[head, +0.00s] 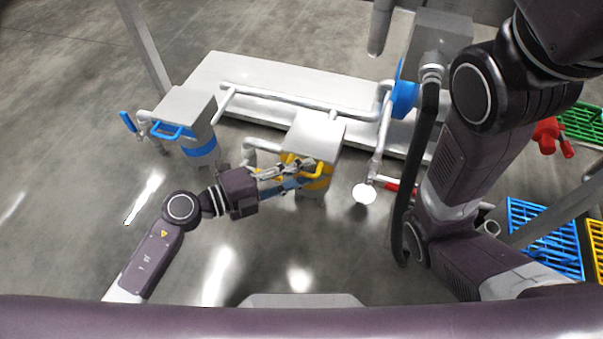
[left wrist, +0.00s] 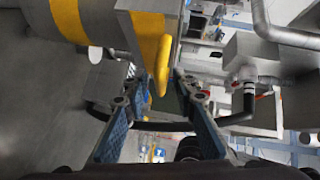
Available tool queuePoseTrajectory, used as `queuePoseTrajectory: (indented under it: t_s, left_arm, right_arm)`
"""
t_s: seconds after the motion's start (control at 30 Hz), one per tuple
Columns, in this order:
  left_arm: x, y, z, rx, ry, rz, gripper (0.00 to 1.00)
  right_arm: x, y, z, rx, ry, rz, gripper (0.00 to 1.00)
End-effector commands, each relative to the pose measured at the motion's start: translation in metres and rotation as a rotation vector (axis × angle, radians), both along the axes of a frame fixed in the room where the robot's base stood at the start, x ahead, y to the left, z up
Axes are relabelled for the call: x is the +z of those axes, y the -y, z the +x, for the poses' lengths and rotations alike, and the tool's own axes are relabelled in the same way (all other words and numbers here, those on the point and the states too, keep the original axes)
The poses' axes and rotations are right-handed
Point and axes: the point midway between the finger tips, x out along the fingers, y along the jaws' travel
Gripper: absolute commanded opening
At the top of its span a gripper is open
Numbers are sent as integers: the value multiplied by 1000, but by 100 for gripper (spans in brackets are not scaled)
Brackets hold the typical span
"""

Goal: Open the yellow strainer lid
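The yellow strainer (head: 322,184) is a grey body with a yellow band, standing in front of the white platform. Its square grey lid (head: 314,134) appears to lie flat on top. A yellow handle (left wrist: 163,62) on the lid's edge hangs down in the left wrist view. My left gripper (head: 308,170) is beside the strainer at the handle, its fingers pointing right. In the left wrist view its blue-padded fingers (left wrist: 161,84) are apart, with the handle in line with the gap between them. I cannot tell whether they touch it. My right gripper is out of view.
A blue strainer (head: 199,147) with a grey lid stands to the left. White pipes (head: 290,98) run along the white platform (head: 270,75). A red-handled valve (head: 395,185) and a black hose (head: 399,215) are to the right. A blue crate (head: 535,225) lies beyond my right arm.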

Motion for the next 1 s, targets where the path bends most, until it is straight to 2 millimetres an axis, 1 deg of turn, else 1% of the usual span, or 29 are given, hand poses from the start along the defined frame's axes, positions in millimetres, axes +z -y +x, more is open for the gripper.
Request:
queuePoseTrajectory:
  t_s: [0.17, 0.4, 0.8, 1.0]
  left_arm:
    - [0, 0, 0, 0, 0, 0, 25]
    - [0, 0, 0, 0, 0, 0, 0]
    - [0, -1, 0, 0, 0, 1, 0]
    - [4, -4, 0, -1, -10, 5, 0]
  right_arm:
    - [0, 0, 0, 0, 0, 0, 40]
    - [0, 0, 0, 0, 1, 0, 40]
    - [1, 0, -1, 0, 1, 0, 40]
    - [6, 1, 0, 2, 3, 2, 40]
